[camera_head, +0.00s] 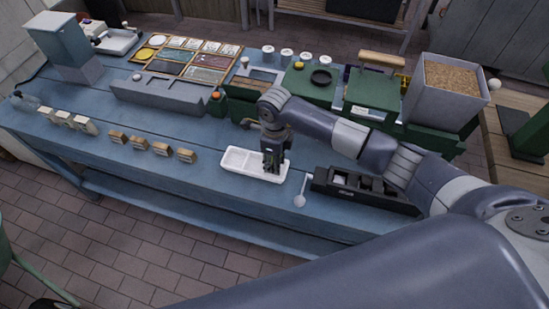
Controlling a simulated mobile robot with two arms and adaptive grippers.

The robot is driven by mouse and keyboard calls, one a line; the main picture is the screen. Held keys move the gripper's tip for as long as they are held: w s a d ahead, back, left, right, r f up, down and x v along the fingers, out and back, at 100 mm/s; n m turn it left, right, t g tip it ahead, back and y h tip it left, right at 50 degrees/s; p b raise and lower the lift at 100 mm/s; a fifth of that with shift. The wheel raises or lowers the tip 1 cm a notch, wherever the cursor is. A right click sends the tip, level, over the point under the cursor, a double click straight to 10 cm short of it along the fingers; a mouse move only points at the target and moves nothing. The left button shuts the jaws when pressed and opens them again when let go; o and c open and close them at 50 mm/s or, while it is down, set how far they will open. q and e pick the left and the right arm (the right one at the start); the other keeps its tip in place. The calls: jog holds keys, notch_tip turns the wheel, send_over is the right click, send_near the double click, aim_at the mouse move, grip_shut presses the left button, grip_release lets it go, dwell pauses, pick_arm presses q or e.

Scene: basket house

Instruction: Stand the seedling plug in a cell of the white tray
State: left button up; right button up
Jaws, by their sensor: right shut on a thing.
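The white tray (235,167) lies on the blue bench near its front edge, with shallow cells showing at its left part. My right gripper (272,168) points down over the right part of the tray and is shut on the seedling plug. The plug is almost wholly hidden by the dark fingers, so its tilt and whether it touches the tray floor cannot be told. My left gripper is not in view.
A black tray (322,184) with compartments stands just right of the white tray, with a small white round-headed item (299,200) between them. Small wooden blocks (162,149) line the bench to the left. A green box (372,98) and a soil bin (437,103) stand behind.

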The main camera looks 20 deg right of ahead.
jog(key=shift+f, duration=0.1)
jog(key=shift+f, duration=0.15)
jog(key=o, duration=0.4)
jog(key=shift+b, duration=0.3)
jog(key=o, duration=0.5)
jog(key=shift+s, duration=0.1)
jog(key=shift+c, duration=0.2)
